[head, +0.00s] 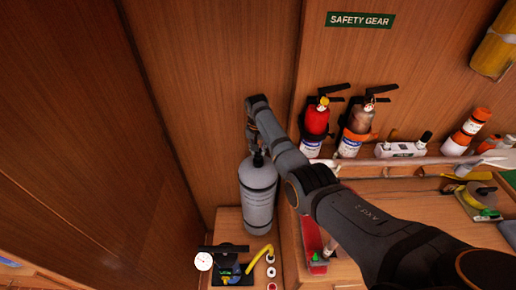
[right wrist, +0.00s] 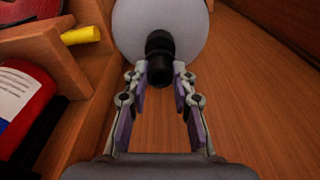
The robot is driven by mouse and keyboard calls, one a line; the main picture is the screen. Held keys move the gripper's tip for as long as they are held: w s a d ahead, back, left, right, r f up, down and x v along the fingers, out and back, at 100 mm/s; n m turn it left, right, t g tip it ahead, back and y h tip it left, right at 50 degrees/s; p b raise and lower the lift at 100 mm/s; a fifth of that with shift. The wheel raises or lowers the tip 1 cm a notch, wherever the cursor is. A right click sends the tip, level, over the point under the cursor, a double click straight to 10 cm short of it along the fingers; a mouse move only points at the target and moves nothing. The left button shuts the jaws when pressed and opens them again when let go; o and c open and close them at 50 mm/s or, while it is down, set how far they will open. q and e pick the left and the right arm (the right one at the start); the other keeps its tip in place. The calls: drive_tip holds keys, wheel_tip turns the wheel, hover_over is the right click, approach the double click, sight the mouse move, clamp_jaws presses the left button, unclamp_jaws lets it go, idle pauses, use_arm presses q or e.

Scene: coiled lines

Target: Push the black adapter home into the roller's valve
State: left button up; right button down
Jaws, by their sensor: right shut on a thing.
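The grey roller (head: 259,195) stands upright against the wooden wall at the left of the counter, its dark top end upward. In the right wrist view its pale rounded end (right wrist: 135,22) is just beyond my fingers. The black adapter (right wrist: 160,70) lies in line with the middle of that end, between my fingertips. The valve is hidden behind it, so I cannot tell how deep the adapter sits. My right gripper (right wrist: 160,82) is shut on the adapter; in the head view the gripper (head: 257,145) is directly above the roller. My left gripper is out of view.
Below the roller is a low wooden shelf (head: 228,226) with a black pump (head: 232,270), a gauge (head: 203,261) and a yellow hose (head: 260,257). The left wall is bare.

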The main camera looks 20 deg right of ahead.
sight(258, 154)
drive_tip(key=shift+w, duration=0.1)
idle(0.7)
drive_tip(key=shift+f, duration=0.25)
drive_tip(key=shift+f+b, duration=0.95)
drive_tip(key=shift+f, duration=0.15)
drive_tip(key=shift+f, duration=0.1)
drive_tip(key=c, duration=1.3)
unclamp_jaws()
drive_tip(key=shift+o, duration=0.5)
drive_tip(key=o, duration=0.5)
